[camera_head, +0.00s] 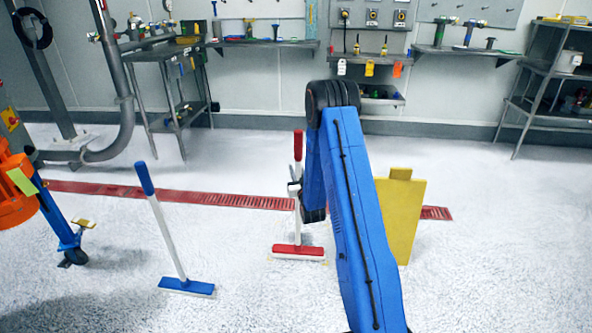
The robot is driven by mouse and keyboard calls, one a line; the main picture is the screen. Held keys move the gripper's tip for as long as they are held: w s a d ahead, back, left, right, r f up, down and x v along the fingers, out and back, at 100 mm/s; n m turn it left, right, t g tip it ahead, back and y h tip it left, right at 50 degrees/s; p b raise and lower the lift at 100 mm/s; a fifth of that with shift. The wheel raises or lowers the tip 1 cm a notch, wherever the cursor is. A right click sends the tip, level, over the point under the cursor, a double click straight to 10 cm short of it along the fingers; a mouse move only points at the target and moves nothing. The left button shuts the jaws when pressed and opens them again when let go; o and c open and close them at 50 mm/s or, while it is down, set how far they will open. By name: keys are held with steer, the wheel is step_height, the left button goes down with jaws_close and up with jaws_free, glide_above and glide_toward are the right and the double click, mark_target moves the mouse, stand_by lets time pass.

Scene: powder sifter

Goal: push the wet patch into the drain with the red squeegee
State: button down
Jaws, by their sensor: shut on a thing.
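The red squeegee (297,249) stands nearly upright, its red head low at the floor on the near side of the drain. Its white pole has a red grip at the top. My gripper (295,189) is shut on the pole, below the red grip; my blue arm partly hides it. The drain (215,199) is a long red grating running across the floor behind the squeegee head. My arm and a yellow board cover part of its right end. I cannot make out the wet patch clearly on the speckled pale floor.
A blue squeegee (187,286) stands tilted at the left. A yellow board (401,215) stands right of my arm. An orange machine (15,190) with a blue wheeled leg is at the left edge. Benches and shelves line the back wall. The right floor is clear.

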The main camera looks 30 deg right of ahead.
steer(key=shift+f, duration=0.45)
stand_by(0.6)
steer(key=shift+w+d, duration=0.1)
